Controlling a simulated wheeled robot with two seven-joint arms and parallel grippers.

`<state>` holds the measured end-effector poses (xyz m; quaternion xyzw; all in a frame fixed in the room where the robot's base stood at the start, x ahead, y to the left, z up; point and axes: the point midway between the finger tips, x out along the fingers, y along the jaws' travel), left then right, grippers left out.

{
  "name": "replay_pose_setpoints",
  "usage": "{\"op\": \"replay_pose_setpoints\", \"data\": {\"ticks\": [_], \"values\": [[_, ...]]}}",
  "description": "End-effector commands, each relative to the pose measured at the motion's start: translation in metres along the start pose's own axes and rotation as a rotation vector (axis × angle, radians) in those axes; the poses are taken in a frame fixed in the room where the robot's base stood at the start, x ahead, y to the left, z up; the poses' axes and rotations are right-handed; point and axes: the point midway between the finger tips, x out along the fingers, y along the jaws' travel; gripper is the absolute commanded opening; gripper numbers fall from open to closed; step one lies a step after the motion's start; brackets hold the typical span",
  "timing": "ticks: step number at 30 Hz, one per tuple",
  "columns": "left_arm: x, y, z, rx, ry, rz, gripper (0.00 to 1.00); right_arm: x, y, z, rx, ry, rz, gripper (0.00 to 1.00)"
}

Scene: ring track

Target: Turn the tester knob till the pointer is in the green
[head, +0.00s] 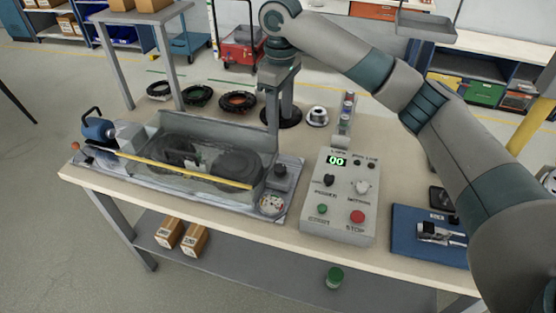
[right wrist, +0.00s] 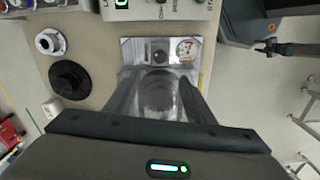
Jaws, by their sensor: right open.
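The tester knob (head: 281,172) is a small dark knob on a grey block at the right end of the machine plate. Beside it is a round white gauge (head: 271,204) with coloured marks; its pointer is too small to read. In the right wrist view the knob (right wrist: 160,57) and the gauge (right wrist: 186,48) sit on the plate beyond my fingers. My right gripper (head: 279,125) points down, open and empty, above and behind the knob, not touching it. My left gripper is not in view.
A grey control box (head: 340,190) with a green "00" display stands right of the knob. A clear-walled tank (head: 205,165) with a yellow edge is on the left. A blue tray (head: 425,250) lies at the right. Several rings (head: 237,101) lie at the back.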

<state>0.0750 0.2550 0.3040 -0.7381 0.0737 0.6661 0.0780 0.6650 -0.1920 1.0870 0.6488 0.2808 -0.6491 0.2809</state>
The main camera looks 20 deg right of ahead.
Motion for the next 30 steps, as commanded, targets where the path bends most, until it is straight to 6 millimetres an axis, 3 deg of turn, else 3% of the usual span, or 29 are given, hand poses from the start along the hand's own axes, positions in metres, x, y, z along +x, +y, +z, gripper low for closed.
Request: {"op": "replay_pose_setpoints", "data": {"ticks": [3,6,14,19,30], "values": [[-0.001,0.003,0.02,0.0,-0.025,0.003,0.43,0.0,0.0,0.0,0.0,0.0,0.0,0.5],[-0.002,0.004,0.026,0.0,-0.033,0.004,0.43,0.001,0.0,0.0,-0.001,0.0,0.0,0.5],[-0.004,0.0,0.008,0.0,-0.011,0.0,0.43,0.014,0.0,0.0,0.0,0.0,0.0,0.5],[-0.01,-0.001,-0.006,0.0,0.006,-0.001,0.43,0.036,-0.001,0.0,-0.001,-0.002,-0.001,0.5],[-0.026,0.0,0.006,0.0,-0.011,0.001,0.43,0.102,0.0,0.0,0.0,-0.002,-0.001,0.5]]}}
